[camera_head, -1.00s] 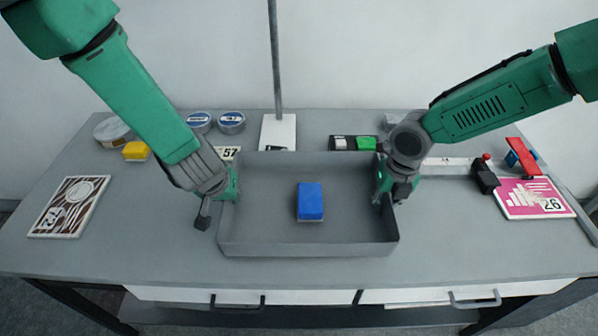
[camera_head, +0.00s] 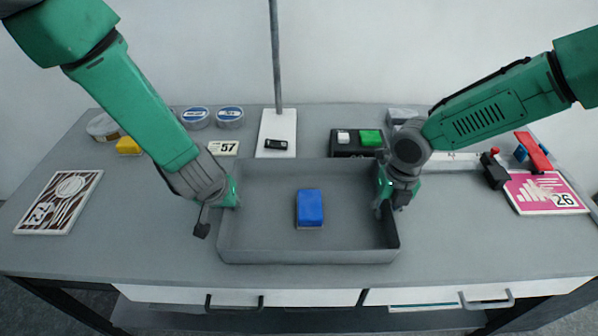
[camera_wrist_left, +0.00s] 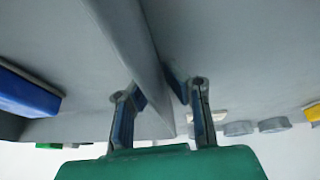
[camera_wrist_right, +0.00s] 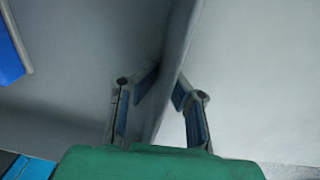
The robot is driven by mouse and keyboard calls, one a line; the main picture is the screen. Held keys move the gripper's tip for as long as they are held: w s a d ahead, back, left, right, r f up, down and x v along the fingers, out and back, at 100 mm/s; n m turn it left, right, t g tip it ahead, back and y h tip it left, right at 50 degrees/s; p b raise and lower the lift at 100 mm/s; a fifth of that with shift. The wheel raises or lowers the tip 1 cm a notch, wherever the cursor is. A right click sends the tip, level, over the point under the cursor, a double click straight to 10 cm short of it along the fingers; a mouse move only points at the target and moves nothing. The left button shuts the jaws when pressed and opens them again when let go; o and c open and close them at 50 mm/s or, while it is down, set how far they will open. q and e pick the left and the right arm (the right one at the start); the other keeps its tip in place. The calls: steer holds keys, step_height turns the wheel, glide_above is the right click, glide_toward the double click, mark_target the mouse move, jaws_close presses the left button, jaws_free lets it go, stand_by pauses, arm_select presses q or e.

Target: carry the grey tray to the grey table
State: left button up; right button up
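The grey tray (camera_head: 350,238) is at the front middle of the grey table (camera_head: 130,230); I cannot tell if it rests on it or is just above. A blue block (camera_head: 310,208) lies inside it. My left gripper (camera_head: 228,193) is at the tray's left wall, with a finger on each side of it in the left wrist view (camera_wrist_left: 160,92). My right gripper (camera_head: 385,197) is at the right wall, also with a finger on each side in the right wrist view (camera_wrist_right: 163,86). Both look shut on the walls.
A post on a white base (camera_head: 276,128), a number 57 card (camera_head: 223,148) and a black box with a green block (camera_head: 371,138) stand behind the tray. A brown card (camera_head: 58,203) lies left, a pink card (camera_head: 543,193) right.

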arm_select(q)
steer(key=shift+o, duration=0.9)
steer(key=shift+a, duration=0.15)
arm_select(e)
steer(key=shift+o, duration=0.9)
steer(key=shift+a, duration=0.15)
arm_select(q)
steer(key=shift+a, duration=0.15)
arm_select(e)
steer(key=shift+a+r, duration=0.1)
steer(key=shift+a, duration=0.1)
steer(key=shift+d, duration=0.15)
arm_select(q)
steer(key=v, duration=1.2)
arm_select(e)
step_height(320, 180, up, 12)
steer(key=shift+d, duration=0.4)
